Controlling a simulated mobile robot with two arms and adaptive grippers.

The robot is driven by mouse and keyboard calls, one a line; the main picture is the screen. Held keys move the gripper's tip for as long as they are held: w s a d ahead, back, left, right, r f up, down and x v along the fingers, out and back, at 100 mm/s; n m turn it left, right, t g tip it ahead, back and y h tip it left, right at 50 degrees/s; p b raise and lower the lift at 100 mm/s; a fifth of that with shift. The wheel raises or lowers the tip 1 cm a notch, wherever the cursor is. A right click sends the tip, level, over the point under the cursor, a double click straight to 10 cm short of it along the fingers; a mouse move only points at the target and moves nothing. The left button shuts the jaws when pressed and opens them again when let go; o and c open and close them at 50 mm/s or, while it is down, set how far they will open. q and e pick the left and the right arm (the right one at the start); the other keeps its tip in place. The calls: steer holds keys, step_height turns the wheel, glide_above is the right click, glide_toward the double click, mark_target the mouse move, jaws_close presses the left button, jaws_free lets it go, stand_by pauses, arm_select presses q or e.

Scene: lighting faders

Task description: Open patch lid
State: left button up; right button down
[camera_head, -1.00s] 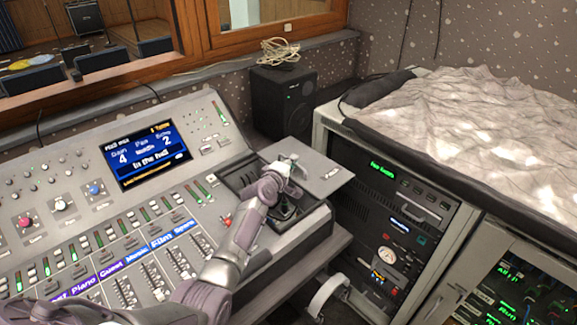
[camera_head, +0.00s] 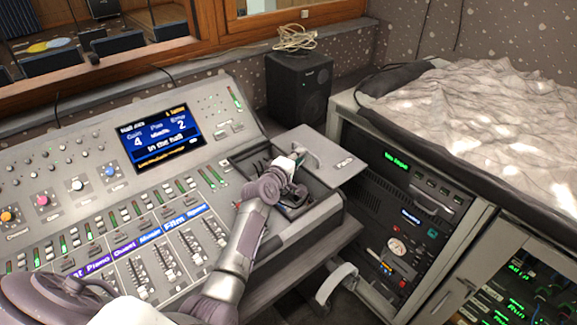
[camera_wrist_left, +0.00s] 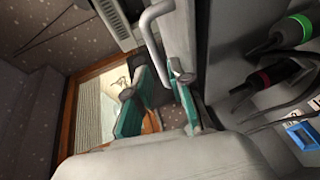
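The patch lid (camera_head: 335,163) is a flat grey panel at the right end of the mixing console. It sits to the right of a recess that lies uncovered, with dark connectors and cables inside. Its curved metal handle (camera_head: 305,152) also shows in the left wrist view (camera_wrist_left: 152,40). My left gripper (camera_head: 294,158) is over the recess, just left of the handle. In the left wrist view its teal fingers (camera_wrist_left: 160,103) are apart, close to the handle's lower end, with nothing clearly held. My right gripper is not in view.
The console (camera_head: 130,215) with faders and a lit screen (camera_head: 160,140) fills the left. A black speaker (camera_head: 298,88) stands behind the lid. An equipment rack (camera_head: 400,215) stands right of the lid, close to its edge. Connectors with green and pink rings (camera_wrist_left: 265,75) are in the recess.

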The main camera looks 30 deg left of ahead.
arm_select(q)
steer(key=s+r, duration=0.1)
steer(key=s, duration=0.5)
steer(key=shift+s+r, duration=0.15)
steer(key=shift+s, duration=0.2)
